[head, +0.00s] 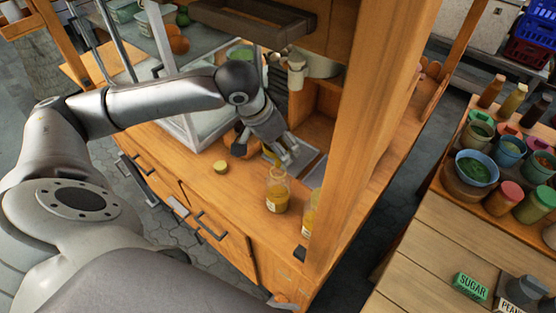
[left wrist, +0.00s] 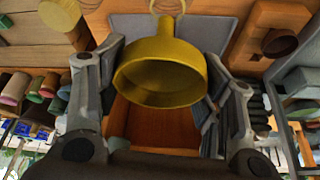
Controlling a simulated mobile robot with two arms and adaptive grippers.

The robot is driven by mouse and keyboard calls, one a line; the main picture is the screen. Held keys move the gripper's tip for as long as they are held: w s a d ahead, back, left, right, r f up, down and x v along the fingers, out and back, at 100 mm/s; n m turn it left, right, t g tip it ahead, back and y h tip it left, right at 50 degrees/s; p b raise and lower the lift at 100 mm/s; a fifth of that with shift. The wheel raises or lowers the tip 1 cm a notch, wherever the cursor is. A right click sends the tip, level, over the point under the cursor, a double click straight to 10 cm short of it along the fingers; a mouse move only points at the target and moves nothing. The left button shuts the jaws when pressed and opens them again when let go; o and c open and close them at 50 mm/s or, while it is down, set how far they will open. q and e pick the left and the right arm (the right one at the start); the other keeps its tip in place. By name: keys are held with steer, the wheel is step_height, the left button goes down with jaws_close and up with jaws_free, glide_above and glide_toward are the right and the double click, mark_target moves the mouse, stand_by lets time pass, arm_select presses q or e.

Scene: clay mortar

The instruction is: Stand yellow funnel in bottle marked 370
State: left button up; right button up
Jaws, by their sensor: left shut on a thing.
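The yellow funnel (left wrist: 160,72) is between the fingers of my left gripper (head: 286,155), its wide mouth toward the wrist camera. In the head view only a yellow sliver of it shows beside the fingers. A clear bottle (head: 278,190) with yellowish contents and a pale label stands upright on the wooden counter, just below and in front of the gripper. A second similar bottle (head: 309,212) stands to its right, partly hidden by the wooden post. The label numbers are too small to read. A round rim shows beyond the funnel's spout in the left wrist view. My right gripper is out of view.
The wooden post (head: 365,130) rises close to the right of the bottles. A small yellow round piece (head: 221,167) lies on the counter (head: 205,185) to the left. A grey tray lies behind the gripper. A side table with jars stands at right.

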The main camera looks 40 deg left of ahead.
arm_select(q)
steer(key=shift+f, duration=0.7)
steer(key=shift+f, duration=0.15)
steer(key=shift+f, duration=0.15)
steer(key=shift+f, duration=0.4)
stand_by(0.4)
steer(key=o, duration=1)
steer(key=shift+c, duration=0.2)
